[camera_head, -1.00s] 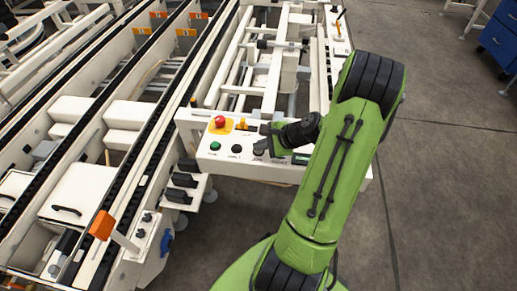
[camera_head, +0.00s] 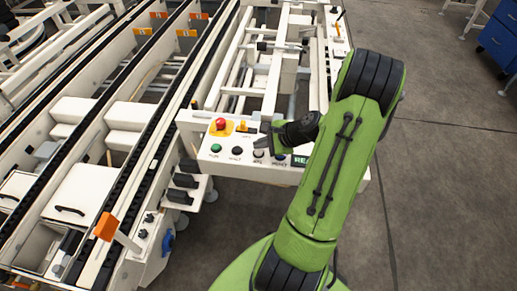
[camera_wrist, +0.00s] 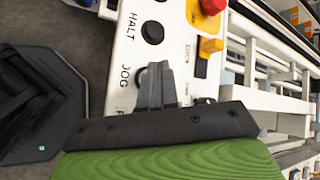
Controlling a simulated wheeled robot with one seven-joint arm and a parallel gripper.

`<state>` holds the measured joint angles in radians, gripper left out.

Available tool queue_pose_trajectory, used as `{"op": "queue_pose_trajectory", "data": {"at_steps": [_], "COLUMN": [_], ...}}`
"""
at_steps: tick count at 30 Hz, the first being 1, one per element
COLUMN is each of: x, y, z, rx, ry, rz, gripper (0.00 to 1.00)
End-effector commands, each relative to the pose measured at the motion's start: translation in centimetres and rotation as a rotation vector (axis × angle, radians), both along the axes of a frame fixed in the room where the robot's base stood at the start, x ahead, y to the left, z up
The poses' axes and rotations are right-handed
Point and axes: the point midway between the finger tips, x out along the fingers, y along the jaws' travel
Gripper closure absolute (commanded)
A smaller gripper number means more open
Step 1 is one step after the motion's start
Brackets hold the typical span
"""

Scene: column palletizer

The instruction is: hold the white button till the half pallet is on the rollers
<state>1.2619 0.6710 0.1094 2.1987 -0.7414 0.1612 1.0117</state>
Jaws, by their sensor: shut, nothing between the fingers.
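My gripper (camera_wrist: 157,74) is shut and empty, its fingers pointing at the control panel (camera_wrist: 120,50). In the wrist view the fingertips overlap a dark-ringed button beside the JOG label and hide most of it. I cannot tell its cap colour or whether the fingers touch it. In the head view my gripper (camera_head: 265,143) is over the panel's right half, just above the row of buttons. The row has a green button (camera_head: 215,148), a black button (camera_head: 237,150), a button beside the gripper (camera_head: 258,153) and a blue button (camera_head: 280,157). I cannot make out a half pallet.
A red emergency stop (camera_head: 220,124) and a yellow switch (camera_head: 241,126) sit on the panel above the buttons. The conveyor frame with black rails (camera_head: 130,190) runs along the left. Machine bars stand behind the panel. The floor (camera_head: 440,180) at right is clear.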

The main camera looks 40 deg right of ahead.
Motion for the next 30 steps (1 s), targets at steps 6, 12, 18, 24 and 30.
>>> {"op": "queue_pose_trajectory", "data": {"at_steps": [6,12,18,24,30], "x": [0.0,0.0,0.0,0.0,0.0], "y": [0.0,0.0,0.0,0.0,0.0], "z": [0.1,2.1,4.2,5.1,4.9], "rx": [0.001,0.0,0.0,0.0,0.001], "ry": [-0.001,-0.001,-0.001,-0.001,-0.001], "rz": [0.001,0.001,0.001,0.001,0.001], "gripper": [1.0,1.0,1.0,1.0,1.0]}}
